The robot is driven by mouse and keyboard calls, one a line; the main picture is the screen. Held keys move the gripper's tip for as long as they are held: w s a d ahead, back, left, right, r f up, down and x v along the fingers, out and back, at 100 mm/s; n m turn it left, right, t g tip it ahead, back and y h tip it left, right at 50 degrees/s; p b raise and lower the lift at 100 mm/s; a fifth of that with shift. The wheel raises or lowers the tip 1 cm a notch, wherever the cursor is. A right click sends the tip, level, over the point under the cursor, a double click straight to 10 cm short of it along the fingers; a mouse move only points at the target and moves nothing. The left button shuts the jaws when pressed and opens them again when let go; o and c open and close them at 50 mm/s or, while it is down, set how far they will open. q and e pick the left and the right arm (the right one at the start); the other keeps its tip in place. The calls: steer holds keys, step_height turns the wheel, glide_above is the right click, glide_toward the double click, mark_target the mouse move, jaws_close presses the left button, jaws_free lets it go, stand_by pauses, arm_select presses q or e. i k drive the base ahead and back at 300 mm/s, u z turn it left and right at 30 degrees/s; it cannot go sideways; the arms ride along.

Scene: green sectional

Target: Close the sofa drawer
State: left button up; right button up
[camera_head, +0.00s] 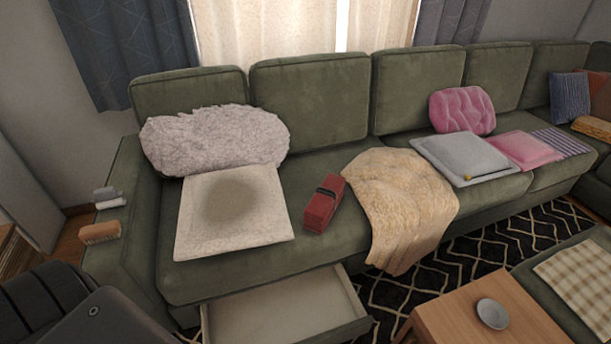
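The green sectional sofa (250,268) spans the view from the left to the far right. Its drawer (285,312) is pulled open below the front left seat, sticking out over the floor. The drawer's pale inside looks empty. Its front panel (345,332) is only partly seen, cut by the bottom edge of the view. Neither of my grippers is in view.
A low wooden table (460,310) with a small grey dish (492,313) stands to the right of the drawer. A patterned black rug (480,255) lies between. A beige blanket (400,200) hangs over the seat edge. A red object (323,205) lies on the seat.

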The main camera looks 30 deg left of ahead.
mark_target(323, 306)
steer(key=z, duration=0.05)
steer(key=k, duration=1.25)
steer(key=u, duration=0.65)
